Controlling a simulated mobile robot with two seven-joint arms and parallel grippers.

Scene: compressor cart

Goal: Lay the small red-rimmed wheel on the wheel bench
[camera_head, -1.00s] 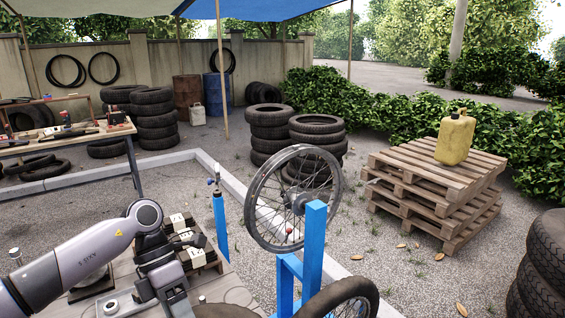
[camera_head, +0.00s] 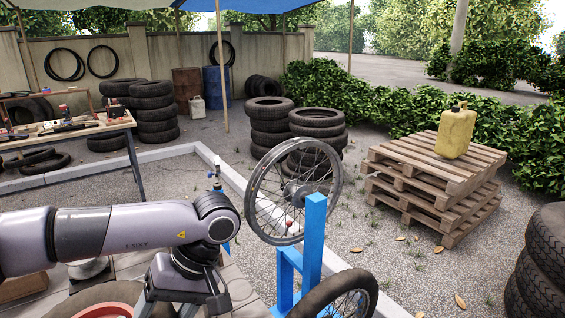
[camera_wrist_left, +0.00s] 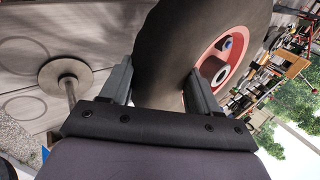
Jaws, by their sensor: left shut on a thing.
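The small red-rimmed wheel (camera_wrist_left: 172,45) has a dark tyre and a red rim with a pale hub. In the left wrist view my left gripper (camera_wrist_left: 160,88) is shut on its tyre, one finger on each side. A grey plank top (camera_head: 132,264), which seems to be the wheel bench, shows behind and beside my arm. A round flange on a post (camera_wrist_left: 64,76) stands out in the wrist view. My right gripper is not in view.
A blue stand (camera_head: 312,240) carries a bare spoked rim (camera_head: 262,225), with another tyred wheel (camera_head: 345,295) low in front. Pallets (camera_head: 430,185) with a yellow can (camera_head: 455,133) stand at right. Stacked tyres (camera_head: 268,125) and a tool table (camera_head: 70,135) lie farther back.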

